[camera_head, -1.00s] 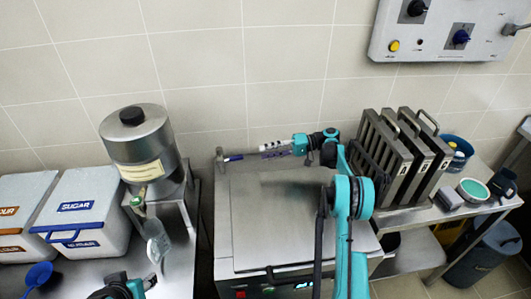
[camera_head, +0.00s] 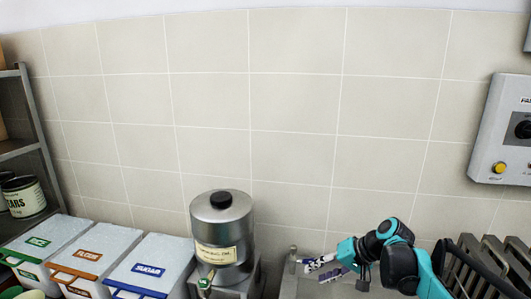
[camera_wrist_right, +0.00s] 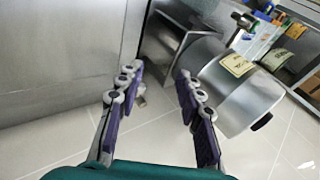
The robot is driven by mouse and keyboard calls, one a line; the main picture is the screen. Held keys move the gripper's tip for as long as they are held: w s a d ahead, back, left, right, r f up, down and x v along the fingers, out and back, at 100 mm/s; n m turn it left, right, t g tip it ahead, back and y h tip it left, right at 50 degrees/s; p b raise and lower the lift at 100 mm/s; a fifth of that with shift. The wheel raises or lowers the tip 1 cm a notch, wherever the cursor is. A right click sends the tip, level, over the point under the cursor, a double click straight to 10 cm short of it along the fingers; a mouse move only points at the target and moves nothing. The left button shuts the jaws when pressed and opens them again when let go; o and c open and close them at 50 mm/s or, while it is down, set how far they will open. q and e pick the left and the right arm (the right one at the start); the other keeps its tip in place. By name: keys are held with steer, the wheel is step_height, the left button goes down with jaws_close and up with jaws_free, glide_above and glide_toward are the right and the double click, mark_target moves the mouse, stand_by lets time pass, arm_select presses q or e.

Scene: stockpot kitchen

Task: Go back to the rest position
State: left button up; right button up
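My right gripper (camera_head: 320,268) shows at the bottom of the head view, near a small steel post (camera_head: 293,262) at the back of the steel unit. In the right wrist view its two purple-padded fingers (camera_wrist_right: 158,84) stand wide apart with nothing held between them. My left gripper is out of the head view.
A steel dispenser (camera_head: 222,229) with a label stands left of my right gripper; it also shows in the wrist view (camera_wrist_right: 240,88). Lidded bins, including the sugar bin (camera_head: 152,262), stand farther left. Upright dark racks (camera_head: 490,262) stand at the right. A control panel (camera_head: 503,135) hangs above them.

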steer(key=s+d+f+n+t+h, duration=0.1)
steer(key=s+f+h, duration=0.2)
steer(key=s, duration=0.8)
steer(key=s+d+f+n+t+h, duration=0.1)
steer(key=s+f+t+h, duration=0.1)
steer(key=s, duration=1)
steer(key=shift+s+d+f+h, duration=0.3)
steer(key=shift+f+h, duration=0.6)
steer(key=shift+h, duration=0.2)
